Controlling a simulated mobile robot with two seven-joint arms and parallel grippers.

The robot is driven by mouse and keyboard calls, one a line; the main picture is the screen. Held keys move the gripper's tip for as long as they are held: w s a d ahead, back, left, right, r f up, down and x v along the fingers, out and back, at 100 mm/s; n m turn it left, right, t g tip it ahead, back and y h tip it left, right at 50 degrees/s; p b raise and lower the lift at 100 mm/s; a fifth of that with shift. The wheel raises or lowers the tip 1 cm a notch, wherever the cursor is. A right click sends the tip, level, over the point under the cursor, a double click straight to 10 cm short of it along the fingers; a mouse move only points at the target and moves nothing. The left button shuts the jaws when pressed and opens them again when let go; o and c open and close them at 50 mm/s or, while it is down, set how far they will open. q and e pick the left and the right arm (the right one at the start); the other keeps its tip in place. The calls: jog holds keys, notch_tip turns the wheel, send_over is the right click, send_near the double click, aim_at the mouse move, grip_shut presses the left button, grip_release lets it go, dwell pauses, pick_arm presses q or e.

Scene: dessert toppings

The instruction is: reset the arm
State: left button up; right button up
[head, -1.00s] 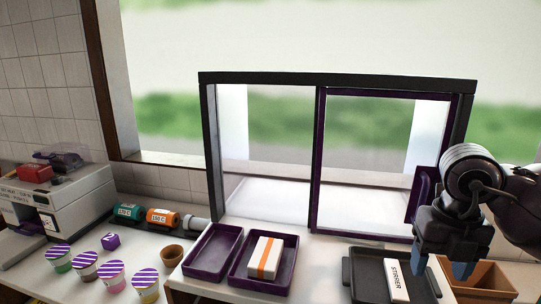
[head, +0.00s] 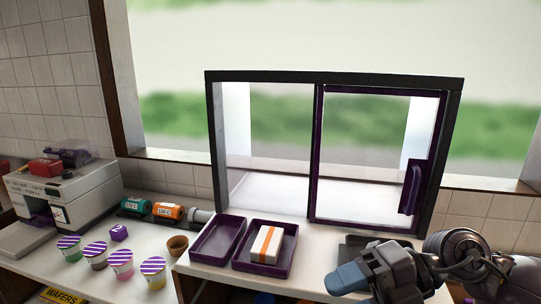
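My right gripper (head: 346,281) shows at the lower right in the head view, with its arm coming in from the right edge. Its blue fingertips point left and sit over the front of the counter. From this side I cannot see a gap between the fingers. The gripper and arm hide most of the black tray (head: 352,241) behind them. My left gripper is not in view.
Two purple trays stand mid-counter: the left tray (head: 199,253) is empty, the right one (head: 238,262) holds a white box (head: 262,246) with an orange stripe. Behind is a framed sliding window (head: 317,150). Several striped cups (head: 122,272) and a machine (head: 85,190) stand left.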

jog(key=w+d+r+m+t+y, duration=0.35)
jog(key=r+m+t+y, duration=0.2)
jog(key=m+t, duration=0.85)
jog(key=w+d+f+m+t+h, duration=0.3)
jog(key=d+f+m+t+h, duration=0.55)
jog(key=m+h, duration=0.75)
jog(key=s+d+f+m+g+h, duration=0.2)
jog(key=s+d+f+g+h, duration=0.15)
jog(key=f, duration=0.35)
jog(key=s+d+f+m+g+h, duration=0.2)
jog(key=s+d+f+g, duration=0.15)
jog(key=f, duration=0.25)
jog(key=s+a+f+m+g+y, duration=0.1)
jog(key=s+a+f+g, duration=0.1)
jog(key=s+f+g, duration=1)
jog(key=w+f+t, duration=0.6)
jog(key=f+t, duration=0.2)
jog(key=t, duration=0.2)
jog(key=shift+f+y, duration=0.3)
jog(key=shift+y, duration=0.1)
